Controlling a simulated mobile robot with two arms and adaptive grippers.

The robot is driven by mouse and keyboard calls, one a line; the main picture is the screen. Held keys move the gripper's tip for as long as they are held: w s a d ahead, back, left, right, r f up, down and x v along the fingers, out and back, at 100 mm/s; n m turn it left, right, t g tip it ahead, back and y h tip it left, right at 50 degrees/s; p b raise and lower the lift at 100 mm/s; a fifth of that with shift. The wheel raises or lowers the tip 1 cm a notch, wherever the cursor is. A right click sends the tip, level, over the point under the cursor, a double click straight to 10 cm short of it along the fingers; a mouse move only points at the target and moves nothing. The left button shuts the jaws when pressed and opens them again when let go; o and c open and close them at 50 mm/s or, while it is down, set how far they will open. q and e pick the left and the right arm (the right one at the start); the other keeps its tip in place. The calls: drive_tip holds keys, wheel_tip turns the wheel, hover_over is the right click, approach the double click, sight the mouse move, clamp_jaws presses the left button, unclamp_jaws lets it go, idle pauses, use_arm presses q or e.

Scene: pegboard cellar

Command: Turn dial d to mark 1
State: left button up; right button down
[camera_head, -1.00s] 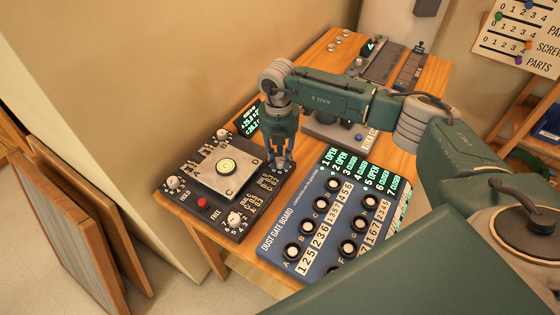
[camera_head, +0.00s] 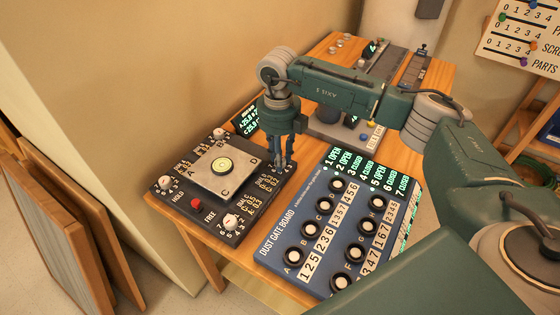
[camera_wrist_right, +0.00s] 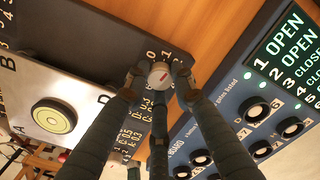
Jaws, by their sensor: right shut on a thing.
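The dark panel (camera_head: 214,238) holds a pale square plate (camera_head: 208,182) with corners lettered A to D and a round yellow-green bubble level (camera_head: 222,165). Dial d (camera_wrist_right: 160,74), a pale round knob with a red line on top, sits beside the plate's D corner. In the right wrist view the marks 0, 1 and 2 show along its far side; which one the line meets is unclear. My right gripper (camera_head: 281,165) is shut on this knob, a fingertip on each side (camera_wrist_right: 160,82), and largely hides it in the head view. My left gripper is out of view.
Other white dials (camera_head: 231,221) and a red button (camera_head: 196,204) sit on the same panel. The blue dust gate board (camera_head: 270,250), with several black-ringed knobs, lies close on the right. A small dark screen (camera_head: 246,120) stands behind. Wooden boards (camera_head: 45,235) lean at left.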

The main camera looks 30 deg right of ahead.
drive_tip(key=shift+n+b, duration=1.05)
drive_tip(key=shift+n, duration=1.05)
drive_tip(key=shift+r, duration=0.1)
drive_tip(key=c, duration=1.5)
unclamp_jaws()
drive_tip(key=shift+o, duration=0.2)
wheel_tip(320, 180, up, 12)
drive_tip(key=shift+a, duration=0.1)
